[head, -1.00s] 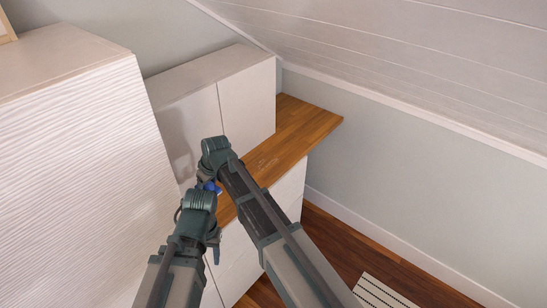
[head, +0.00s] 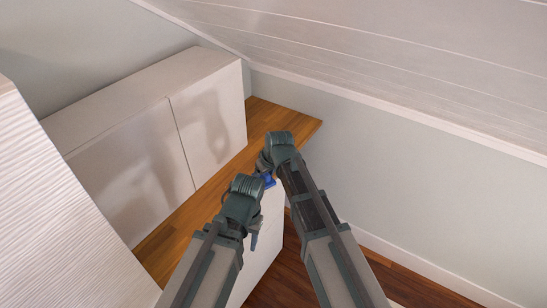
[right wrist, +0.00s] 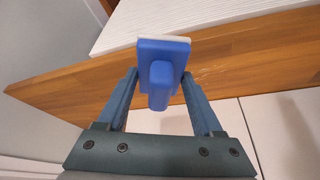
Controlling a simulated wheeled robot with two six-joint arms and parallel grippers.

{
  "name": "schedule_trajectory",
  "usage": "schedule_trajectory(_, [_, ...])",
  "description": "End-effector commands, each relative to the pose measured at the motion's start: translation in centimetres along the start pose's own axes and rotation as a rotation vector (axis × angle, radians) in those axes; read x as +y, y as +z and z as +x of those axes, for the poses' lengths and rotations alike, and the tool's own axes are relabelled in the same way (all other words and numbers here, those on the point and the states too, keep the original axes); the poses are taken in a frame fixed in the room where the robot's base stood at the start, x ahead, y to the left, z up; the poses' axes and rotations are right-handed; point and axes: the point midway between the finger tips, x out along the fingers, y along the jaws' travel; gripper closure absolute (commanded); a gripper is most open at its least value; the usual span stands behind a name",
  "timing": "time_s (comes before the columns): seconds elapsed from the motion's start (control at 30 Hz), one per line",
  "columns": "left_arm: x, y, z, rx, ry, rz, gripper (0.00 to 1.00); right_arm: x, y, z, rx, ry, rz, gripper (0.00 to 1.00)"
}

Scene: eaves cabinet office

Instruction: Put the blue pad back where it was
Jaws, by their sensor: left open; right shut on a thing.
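The blue pad (right wrist: 163,50) has a blue handle and a pale layer along its far edge. In the right wrist view it sits between the two fingers of my right gripper (right wrist: 159,84), which is shut on it. In the head view only a small blue part of the pad (head: 268,181) shows, between my two grippers. My right gripper (head: 268,168) is over the edge of the wooden worktop (head: 190,212). I cannot tell whether the pad touches the wood. My left gripper (head: 251,236) is open, lower and nearer, its fingers mostly hidden.
White cabinets (head: 135,165) stand along the back of the worktop. White fronts (head: 262,250) are below it. A ribbed white surface (head: 60,220) is at the left. A sloped ceiling (head: 400,60) and a grey wall (head: 420,180) close in the right. The worktop's far end (head: 285,118) is bare.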

Motion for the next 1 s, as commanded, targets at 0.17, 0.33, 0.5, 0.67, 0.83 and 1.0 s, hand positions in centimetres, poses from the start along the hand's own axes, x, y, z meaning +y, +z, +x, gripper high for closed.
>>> schedule_trajectory(0.17, [0.0, 0.0, 0.2, 0.000, 0.000, 0.000, 0.50, 0.9, -1.4, 0.8, 0.000, 0.000, 0.000, 0.77])
schedule_trajectory(0.33, [0.1, 0.0, 0.5, 0.000, 0.000, 0.000, 0.50, 2.8, -4.1, 2.3, 0.000, 0.000, 0.001, 0.77])
schedule_trajectory(0.5, [0.1, -0.1, 1.0, 0.000, 0.000, 0.000, 0.50, 5.1, -7.4, 4.1, 0.000, 0.000, 0.001, 0.77])
schedule_trajectory(0.67, [0.1, -0.1, 1.3, 0.000, 0.000, 0.000, 0.50, 7.2, -10.2, 5.6, 0.000, 0.000, 0.000, 0.77])
schedule_trajectory(0.83, [0.1, -0.1, 1.4, 0.000, 0.000, 0.000, 0.50, 7.8, -11.1, 6.1, 0.000, 0.000, 0.000, 0.77])
schedule_trajectory(1.0, [0.1, -0.1, 1.4, 0.000, 0.000, 0.000, 0.50, 8.0, -11.3, 6.2, 0.000, 0.000, 0.000, 0.77])
